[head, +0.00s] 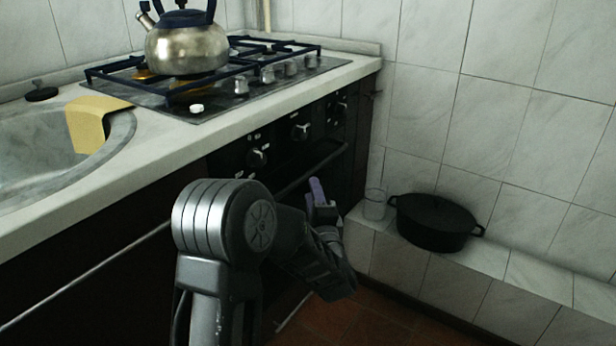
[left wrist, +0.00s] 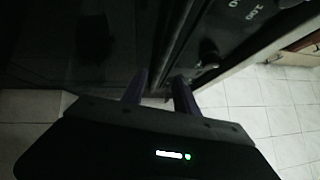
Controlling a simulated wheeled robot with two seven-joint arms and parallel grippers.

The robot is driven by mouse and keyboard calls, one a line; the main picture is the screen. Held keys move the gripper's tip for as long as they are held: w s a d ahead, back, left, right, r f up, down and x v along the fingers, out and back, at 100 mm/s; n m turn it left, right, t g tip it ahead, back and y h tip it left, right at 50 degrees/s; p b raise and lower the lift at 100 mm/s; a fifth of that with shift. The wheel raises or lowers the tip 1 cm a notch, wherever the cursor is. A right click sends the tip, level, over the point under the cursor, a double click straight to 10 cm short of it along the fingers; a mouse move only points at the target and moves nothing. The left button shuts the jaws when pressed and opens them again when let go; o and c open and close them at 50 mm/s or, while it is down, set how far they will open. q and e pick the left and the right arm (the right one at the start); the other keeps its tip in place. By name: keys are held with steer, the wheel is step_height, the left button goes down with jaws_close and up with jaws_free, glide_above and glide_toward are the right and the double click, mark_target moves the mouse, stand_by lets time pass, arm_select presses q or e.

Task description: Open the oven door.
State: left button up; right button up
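The oven (head: 240,160) is built in under the counter, with a dark front and a row of knobs above its door. Its door looks shut. The door's bar handle (head: 328,157) runs along the top of the door. My left gripper (head: 317,190) is at the handle's right half, its purple fingers close to the bar. In the left wrist view the two fingers of the left gripper (left wrist: 160,92) stand apart, pointing at the dark oven front (left wrist: 85,40). My forearm hides much of the door. My right gripper is not in view.
A kettle (head: 187,50) stands on the gas hob (head: 150,92) above. A black pot (head: 436,222) and a glass (head: 374,204) stand on a tiled ledge (head: 500,258) to the right, close to my left gripper.

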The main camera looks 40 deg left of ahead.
mark_target(308, 172)
arm_select(q)
steer(key=x, duration=0.7)
steer(key=shift+w+a, duration=0.25)
steer(key=shift+w, duration=0.05)
jaws_close()
stand_by(1.3)
